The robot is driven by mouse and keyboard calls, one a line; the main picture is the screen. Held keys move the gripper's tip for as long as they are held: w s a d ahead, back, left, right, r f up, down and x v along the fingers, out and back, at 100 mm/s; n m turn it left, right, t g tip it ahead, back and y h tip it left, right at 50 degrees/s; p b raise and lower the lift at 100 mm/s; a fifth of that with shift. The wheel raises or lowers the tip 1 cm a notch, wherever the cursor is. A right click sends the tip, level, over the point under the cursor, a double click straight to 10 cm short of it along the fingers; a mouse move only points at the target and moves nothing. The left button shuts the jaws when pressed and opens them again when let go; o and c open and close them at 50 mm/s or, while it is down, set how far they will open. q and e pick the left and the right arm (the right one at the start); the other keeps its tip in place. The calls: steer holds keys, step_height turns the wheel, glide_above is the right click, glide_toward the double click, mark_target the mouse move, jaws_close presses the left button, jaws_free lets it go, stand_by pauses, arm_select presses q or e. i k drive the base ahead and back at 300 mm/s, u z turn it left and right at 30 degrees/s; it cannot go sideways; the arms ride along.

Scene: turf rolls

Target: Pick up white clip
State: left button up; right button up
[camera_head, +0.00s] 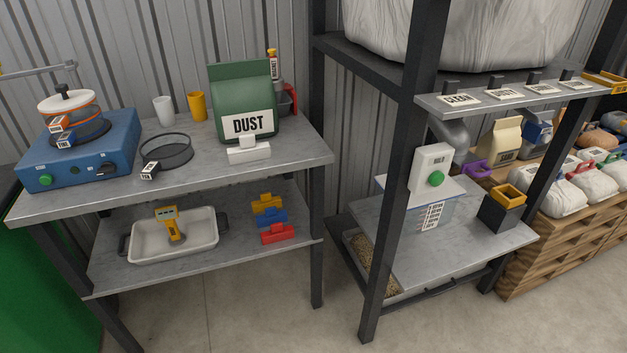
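A white clip (249,153) lies on the grey top of the workbench, close to its right end. It is a low wide piece with a small raised block in its middle. It sits just in front of a green bag (242,90) labelled DUST and covers a little of the bag's lower front. I cannot tell whether the clip touches the bag. Neither of my grippers shows in the head view.
The workbench top (215,180) also holds a black-rimmed sieve (166,150), two cups and a blue machine (80,150). Yellow, blue and red clips (277,234) and a white tray (140,250) are on the lower shelf. A dark rack post (395,180) stands at right.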

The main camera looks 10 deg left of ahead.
mark_target(248, 150)
steer(key=u, duration=0.75)
steer(key=i, duration=0.35)
steer(key=u, duration=0.3)
